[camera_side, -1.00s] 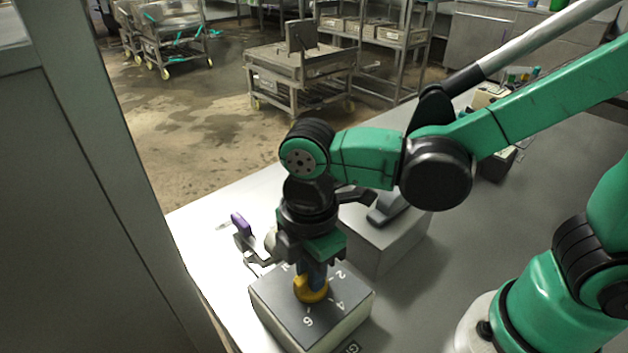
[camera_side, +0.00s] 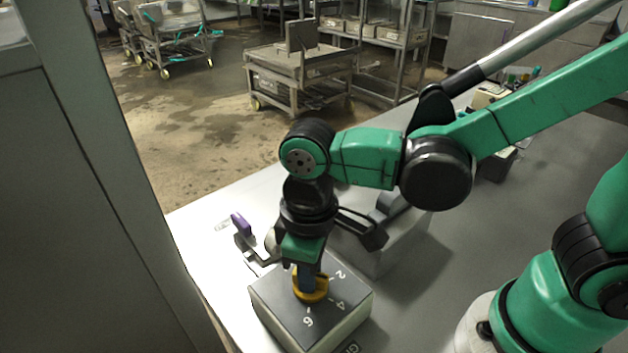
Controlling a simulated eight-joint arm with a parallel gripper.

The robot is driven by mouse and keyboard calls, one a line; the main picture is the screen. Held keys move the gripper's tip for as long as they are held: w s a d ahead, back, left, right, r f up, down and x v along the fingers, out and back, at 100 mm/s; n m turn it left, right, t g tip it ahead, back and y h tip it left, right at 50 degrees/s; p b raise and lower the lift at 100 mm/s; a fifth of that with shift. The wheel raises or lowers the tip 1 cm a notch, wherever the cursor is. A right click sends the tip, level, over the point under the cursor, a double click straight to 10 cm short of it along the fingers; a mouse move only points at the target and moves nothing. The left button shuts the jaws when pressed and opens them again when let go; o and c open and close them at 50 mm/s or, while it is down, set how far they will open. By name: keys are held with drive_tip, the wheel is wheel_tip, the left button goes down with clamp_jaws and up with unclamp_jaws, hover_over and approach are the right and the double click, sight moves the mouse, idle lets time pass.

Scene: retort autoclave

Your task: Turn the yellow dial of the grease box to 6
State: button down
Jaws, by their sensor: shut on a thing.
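The grease box (camera_side: 341,325) is a pale box with a dark grey top at the front edge of the table. White numbers 2, 4 and 6 show on its top, to the right of and in front of the dial. The yellow dial (camera_side: 311,296) sits on this top. My gripper (camera_side: 309,284) points straight down and is shut on the yellow dial. Its fingers cover the dial's middle and back, so I cannot tell which number the dial points to.
A second grey box (camera_side: 397,244) stands just behind, with a dark handle-like part on top, partly hidden by my gripper. A purple-handled lever (camera_side: 240,223) is to the left. A tall grey panel (camera_side: 70,200) rises at the left.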

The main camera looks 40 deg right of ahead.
drive_tip(key=m, duration=0.4)
drive_tip(key=shift+m, duration=0.3)
drive_tip(key=m, duration=0.3)
drive_tip(key=shift+m, duration=0.3)
drive_tip(key=m, duration=0.3)
drive_tip(key=shift+m, duration=2.1)
drive_tip(key=c, duration=0.8)
unclamp_jaws()
drive_tip(key=shift+o, duration=0.2)
